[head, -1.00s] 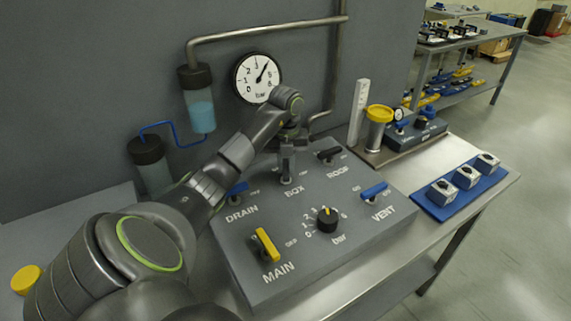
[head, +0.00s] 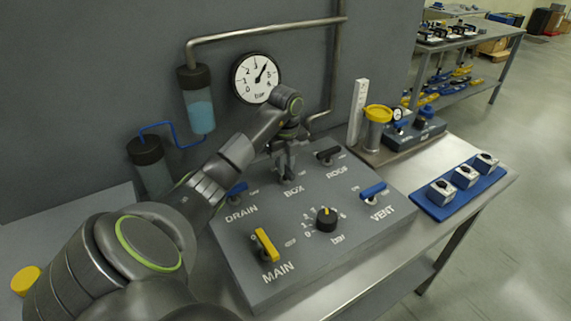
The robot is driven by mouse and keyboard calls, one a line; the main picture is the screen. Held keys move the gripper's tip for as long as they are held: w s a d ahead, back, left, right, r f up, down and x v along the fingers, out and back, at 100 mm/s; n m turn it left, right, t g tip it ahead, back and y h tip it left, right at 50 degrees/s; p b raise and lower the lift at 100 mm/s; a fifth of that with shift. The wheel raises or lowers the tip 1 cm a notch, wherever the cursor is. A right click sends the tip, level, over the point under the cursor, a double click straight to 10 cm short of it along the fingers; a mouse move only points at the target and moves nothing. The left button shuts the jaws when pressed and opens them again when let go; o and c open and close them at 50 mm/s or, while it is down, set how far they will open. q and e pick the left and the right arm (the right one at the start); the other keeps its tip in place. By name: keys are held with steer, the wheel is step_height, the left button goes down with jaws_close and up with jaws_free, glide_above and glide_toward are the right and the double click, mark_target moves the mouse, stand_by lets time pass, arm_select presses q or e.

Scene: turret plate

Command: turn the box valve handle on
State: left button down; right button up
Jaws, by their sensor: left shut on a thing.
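The grey valve panel (head: 322,269) stands on the bench, with handles labelled DRAIN, BOX, ROOF, VENT and MAIN. My left gripper (head: 287,173) points down at the BOX position and is shut on the box valve handle, which its fingers mostly hide. The yellow main handle (head: 266,245), blue drain handle (head: 237,188), black roof handle (head: 328,153) and blue vent handle (head: 373,189) are untouched. My right gripper is not in view.
A round pressure gauge (head: 255,78) and a container of blue liquid (head: 199,103) are on the wall behind. A yellow-topped cup (head: 378,116) stands right of the panel. A blue tray (head: 431,208) with 3 metal blocks lies at the right.

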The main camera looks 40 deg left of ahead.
arm_select(q)
steer(key=c, duration=1.4)
jaws_free()
steer(key=shift+o, duration=0.2)
